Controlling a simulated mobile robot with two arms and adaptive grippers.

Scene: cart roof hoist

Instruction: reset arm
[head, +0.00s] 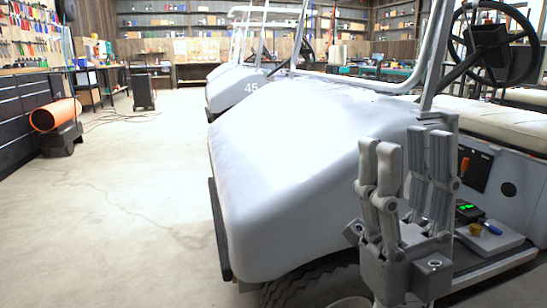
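My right gripper (404,148) stands upright at the lower right of the head view. Its grey fingers point up and are spread apart, with a clear gap between them. Nothing shows between the fingers, and the gripper looks empty. It is in front of the side of a white golf cart (290,150) in the picture; I cannot tell whether it touches the cart. My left gripper and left arm are not in view.
The cart has a black steering wheel (493,45) and a roof post (436,50). A device with a green display (467,209) sits low beside my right gripper. A second cart (235,88) stands behind. An orange cylinder (55,114) is at left. The left floor is largely clear.

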